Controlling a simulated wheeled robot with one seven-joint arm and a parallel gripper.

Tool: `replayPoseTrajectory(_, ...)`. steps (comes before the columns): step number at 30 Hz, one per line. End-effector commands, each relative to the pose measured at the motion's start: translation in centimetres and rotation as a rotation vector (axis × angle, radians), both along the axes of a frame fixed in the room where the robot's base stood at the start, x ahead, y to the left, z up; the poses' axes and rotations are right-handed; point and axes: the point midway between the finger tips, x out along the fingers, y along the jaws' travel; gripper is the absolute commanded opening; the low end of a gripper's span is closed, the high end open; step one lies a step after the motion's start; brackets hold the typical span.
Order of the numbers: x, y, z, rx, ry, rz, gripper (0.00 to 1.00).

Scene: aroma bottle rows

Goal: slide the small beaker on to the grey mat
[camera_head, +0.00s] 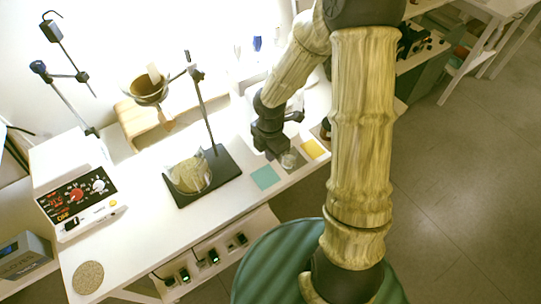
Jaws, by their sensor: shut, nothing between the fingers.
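The small clear beaker (289,160) stands near the front edge of the white bench, between the teal and yellow mats. The grey mat (300,165) shows as a darker patch around the beaker's foot, and the beaker appears to be over it. Its exact seat on the mat is too small to tell. My gripper (277,154) is shut and empty, low over the bench just left of the beaker. Whether the fingertips touch the glass cannot be told.
A teal mat (265,178) lies left of the beaker and a yellow mat (313,149) right of it. A large beaker (190,175) stands on a dark stand base (223,164), with a funnel (148,90) behind. A hotplate (75,195) is far left.

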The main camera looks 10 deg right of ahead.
Motion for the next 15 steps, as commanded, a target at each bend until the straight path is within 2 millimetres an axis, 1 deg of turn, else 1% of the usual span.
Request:
replayPoseTrajectory(10,-0.1,-0.2,0.2,-0.003,-0.003,-0.026,0.0)
replayPoseTrajectory(13,-0.5,-0.7,0.9,-0.014,-0.011,-0.126,0.0)
replayPoseTrajectory(15,-0.9,-1.2,1.9,-0.023,-0.023,-0.254,0.0)
